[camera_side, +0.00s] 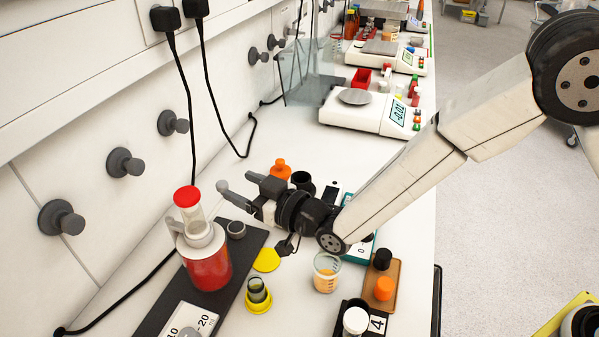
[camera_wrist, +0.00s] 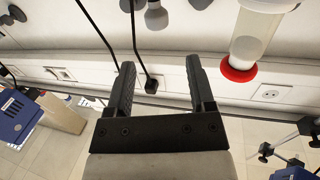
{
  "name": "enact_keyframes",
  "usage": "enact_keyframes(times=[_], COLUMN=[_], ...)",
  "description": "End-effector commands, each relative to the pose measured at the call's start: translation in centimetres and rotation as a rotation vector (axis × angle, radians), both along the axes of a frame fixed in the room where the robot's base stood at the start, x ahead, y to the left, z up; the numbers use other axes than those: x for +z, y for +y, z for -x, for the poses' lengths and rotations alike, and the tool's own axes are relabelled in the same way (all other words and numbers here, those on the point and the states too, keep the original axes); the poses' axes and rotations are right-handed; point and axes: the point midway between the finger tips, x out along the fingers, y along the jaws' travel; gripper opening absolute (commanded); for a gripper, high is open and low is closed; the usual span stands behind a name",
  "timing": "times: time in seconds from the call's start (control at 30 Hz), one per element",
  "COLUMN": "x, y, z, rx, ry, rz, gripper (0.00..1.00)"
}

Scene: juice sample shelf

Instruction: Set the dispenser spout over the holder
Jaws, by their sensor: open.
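The dispenser (camera_side: 207,264) is a bottle of red liquid with a pale collar, a clear cylinder and a red cap. It stands upright on a dark base (camera_side: 160,322). A pale stub (camera_side: 176,226), perhaps the spout, sticks out to the left of its collar. A small grey round cup (camera_side: 236,229), possibly the holder, sits on the base to the right of the bottle. My gripper (camera_side: 236,182) is open and empty, above and right of the dispenser, apart from it. In the wrist view, the inverted cylinder and red cap (camera_wrist: 239,69) lie right of my gripper (camera_wrist: 160,78).
A yellow disc (camera_side: 266,260), a vial in a yellow stand (camera_side: 258,293) and a beaker of orange liquid (camera_side: 326,272) stand right of the base. An orange-capped bottle (camera_side: 281,168) is behind my wrist. Scales (camera_side: 368,112) stand farther back. Pegs and cables line the left wall.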

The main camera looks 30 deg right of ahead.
Motion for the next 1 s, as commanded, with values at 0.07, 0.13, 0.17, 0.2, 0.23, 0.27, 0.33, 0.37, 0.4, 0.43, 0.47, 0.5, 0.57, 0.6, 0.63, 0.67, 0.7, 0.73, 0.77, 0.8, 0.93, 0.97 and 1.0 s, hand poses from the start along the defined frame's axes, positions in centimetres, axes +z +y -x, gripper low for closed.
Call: enact_keyframes(times=[0.07,0.13,0.17,0.2,0.23,0.27,0.33,0.37,0.4,0.43,0.47,0.5,0.57,0.6,0.63,0.67,0.7,0.73,0.77,0.8,0.93,0.97,1.0], x=[-1.3,-2.0,-2.2,-2.4,-2.5,-2.5,-2.6,-2.6,-2.5,-2.5,-2.5,-2.5,-2.5,-2.5,-2.5,-2.5,-2.5,-2.5,-2.6,-2.6,-2.5,-2.5,-2.5], y=[0.0,0.0,0.0,0.0,0.0,0.0,0.0,0.0,0.0,0.0,0.0,0.0,0.1,0.2,0.2,0.3,0.4,0.6,0.7,0.8,1.4,1.6,1.8], z=[0.0,0.0,0.0,0.0,0.0,0.0,0.0,0.0,-0.1,-0.1,-0.1,-0.2,-0.3,-0.4,-0.5,-0.6,-0.8,-1.0,-1.2,-1.4,-2.5,-2.7,-3.1], rx=[0.000,0.000,0.000,0.000,0.000,0.000,0.000,0.000,0.000,0.000,0.000,0.000,0.000,0.000,0.000,0.000,0.000,0.000,0.000,0.000,0.000,0.000,0.000], ry=[0.001,0.000,-0.001,-0.001,-0.001,-0.001,-0.002,-0.002,-0.001,-0.001,-0.001,-0.001,-0.002,-0.001,-0.001,-0.001,-0.001,-0.001,0.000,-0.001,-0.001,-0.001,-0.001], rz=[0.001,0.000,-0.001,-0.001,-0.001,-0.001,-0.001,-0.001,-0.001,-0.001,-0.001,-0.001,-0.001,-0.001,-0.001,-0.001,-0.001,-0.001,0.000,-0.001,-0.001,-0.001,-0.001], gripper=[0.70,0.70,0.70,0.70,0.70,0.70,0.70,0.70,0.70,0.70,0.70,0.70,0.70,0.70,0.70,0.70,0.70,0.70,0.70,0.70,0.70,0.70,0.70])
